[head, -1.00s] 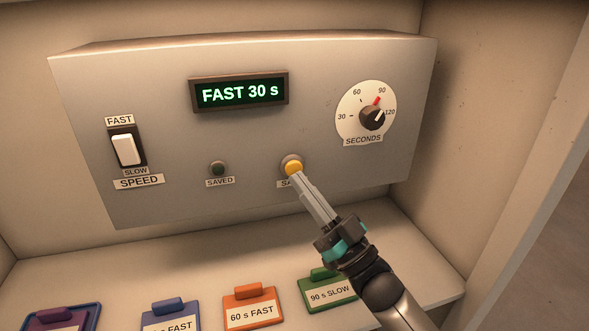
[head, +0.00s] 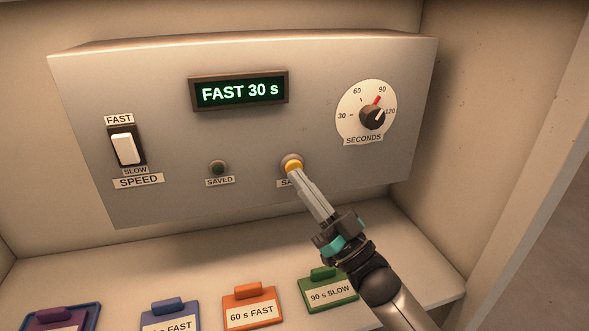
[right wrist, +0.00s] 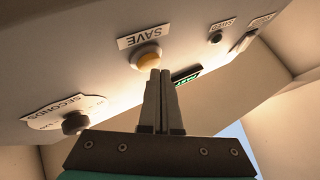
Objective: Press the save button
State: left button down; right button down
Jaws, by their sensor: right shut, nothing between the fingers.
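The save button is a round yellow button (head: 292,165) in a grey collar, low on the panel, above a label partly hidden by my gripper. It also shows in the right wrist view (right wrist: 148,60) beside the SAVE label (right wrist: 143,37). My right gripper (head: 299,176) is shut and empty. Its fingertips overlap the button's lower edge; I cannot tell if they touch it or if it is pushed in. The SAVED lamp (head: 218,168) is dark green and unlit. My left gripper is not in view.
A white SPEED switch (head: 126,149) is at the panel's left. The SECONDS dial (head: 372,116) is at the right, with a red mark near 90. Blue (head: 170,318), orange (head: 251,307) and green (head: 330,290) labelled blocks lie on the shelf below. Side walls enclose the panel.

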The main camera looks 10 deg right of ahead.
jog(key=shift+w, duration=0.5)
dwell(0.7)
jog(key=shift+s, duration=0.1)
jog(key=shift+s+p, duration=0.35)
jog(key=shift+s, duration=0.5)
jog(key=s+p, duration=0.2)
jog(key=s, duration=0.3)
jog(key=shift+d, duration=0.1)
dwell(0.6)
